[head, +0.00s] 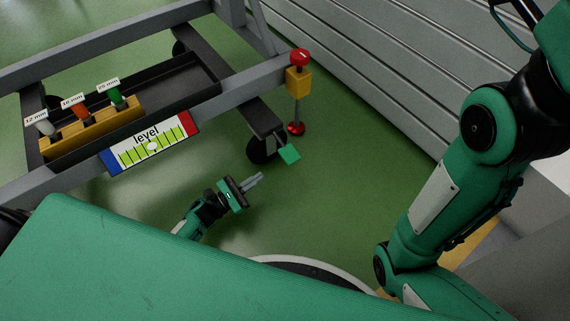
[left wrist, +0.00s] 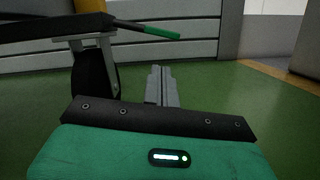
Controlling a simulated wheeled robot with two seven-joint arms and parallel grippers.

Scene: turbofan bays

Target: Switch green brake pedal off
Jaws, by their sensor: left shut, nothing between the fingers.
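The green brake pedal (head: 289,154) sticks out beside the caster wheel (head: 264,148) at the near right corner of the grey cart. In the left wrist view the green pedal (left wrist: 161,33) is at the end of a dark lever, above and just beyond my fingertips. My left gripper (head: 258,180) is shut and empty, low over the floor, in front of and to the left of the pedal in the head view. Its fingers (left wrist: 162,80) are together in the left wrist view, apart from the pedal. My right gripper is not in view; only my right arm shows.
The cart frame (head: 235,92) carries a tray with labelled sockets (head: 85,135) and a level gauge (head: 150,145). A red-topped yellow box (head: 298,80) is at its corner, with a red base below. A grey slatted wall (head: 370,75) stands behind. Green floor (head: 330,200) is clear around the pedal.

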